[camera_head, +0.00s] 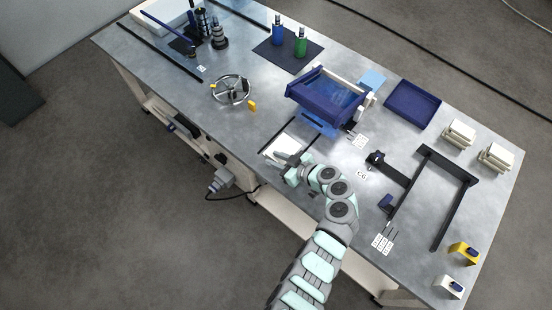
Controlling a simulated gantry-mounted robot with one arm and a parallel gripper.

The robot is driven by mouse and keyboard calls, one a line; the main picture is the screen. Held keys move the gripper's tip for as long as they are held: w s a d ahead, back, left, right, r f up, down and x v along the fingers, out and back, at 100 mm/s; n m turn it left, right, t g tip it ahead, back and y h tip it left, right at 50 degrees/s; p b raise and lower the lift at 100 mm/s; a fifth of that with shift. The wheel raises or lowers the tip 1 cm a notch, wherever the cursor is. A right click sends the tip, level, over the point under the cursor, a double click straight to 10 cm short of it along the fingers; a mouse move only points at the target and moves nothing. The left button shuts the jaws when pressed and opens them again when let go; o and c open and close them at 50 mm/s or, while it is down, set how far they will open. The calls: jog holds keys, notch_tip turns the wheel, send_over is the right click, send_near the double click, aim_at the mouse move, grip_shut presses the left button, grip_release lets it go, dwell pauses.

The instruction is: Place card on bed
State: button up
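My gripper (288,163) is at the front edge of the metal table, its tip over a flat white piece (282,145). The piece looks like a card or a pale pad; I cannot tell which, or whether the gripper touches it. The fingers are too small and partly hidden to show whether they are open or shut. A dark-edged frame with rails (304,141) lies around and behind the white piece. A blue tray-like unit (326,95) with a pale roller stands behind it. I cannot tell which part is the bed.
A handwheel (232,90) stands to the left. A black bracket frame (455,205) and a flat blue tray (412,104) are to the right. Green and blue bottles (300,44) stand on a dark mat at the back.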

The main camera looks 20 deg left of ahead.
jog(key=shift+r, duration=0.1)
jog(key=shift+r+p, duration=0.2)
jog(key=shift+p, duration=0.15)
jog(key=p+v, duration=0.1)
jog(key=v, duration=1.1)
jog(key=shift+f, duration=0.2)
